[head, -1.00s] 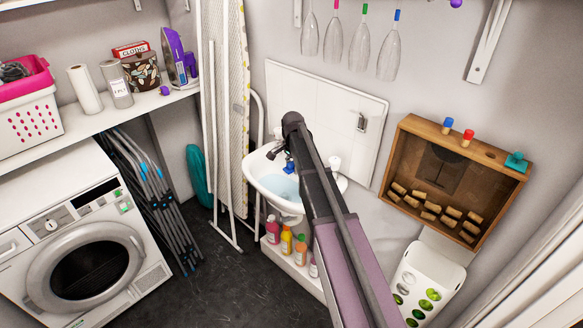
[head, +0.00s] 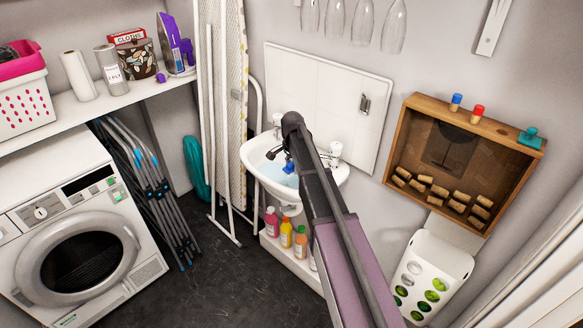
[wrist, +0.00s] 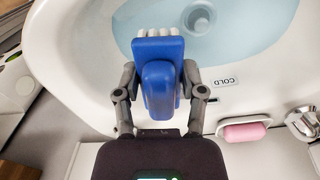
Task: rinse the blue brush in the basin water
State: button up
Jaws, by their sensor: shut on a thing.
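My gripper (wrist: 160,100) is shut on the blue brush (wrist: 158,62), with a finger on each side of its body. The brush's white bristles point away from my gripper, toward the water. The basin (head: 262,180) is white and holds pale blue water (wrist: 225,35). In the wrist view the brush overlaps the basin's near inner wall and the water's edge. I cannot tell whether the bristles touch the water. In the head view the brush (head: 289,167) shows as a small blue patch over the basin, and my arm hides most of my gripper.
A pink soap bar (wrist: 243,131) and a tap (wrist: 303,122) sit on the basin rim. Bottles (head: 286,233) stand on a ledge below. A wooden wall box (head: 400,150) is at right, an ironing board (head: 238,120) at left. The dark floor (head: 200,290) is clear.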

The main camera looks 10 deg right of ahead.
aim_at(292, 162)
jog(key=shift+f+b, duration=5)
jog(key=shift+f, duration=0.25)
jog(key=shift+s, duration=0.1)
jog(key=shift+s+f, duration=0.1)
jog(key=shift+s, duration=0.1)
jog(key=r+p, duration=0.4)
jog(key=shift+w+r+p, duration=0.3)
jog(key=shift+r, duration=0.1)
jog(key=shift+r+p, duration=4.65)
jog(key=shift+p, duration=0.05)
jog(key=shift+r+p, duration=2)
jog(key=shift+r, duration=0.05)
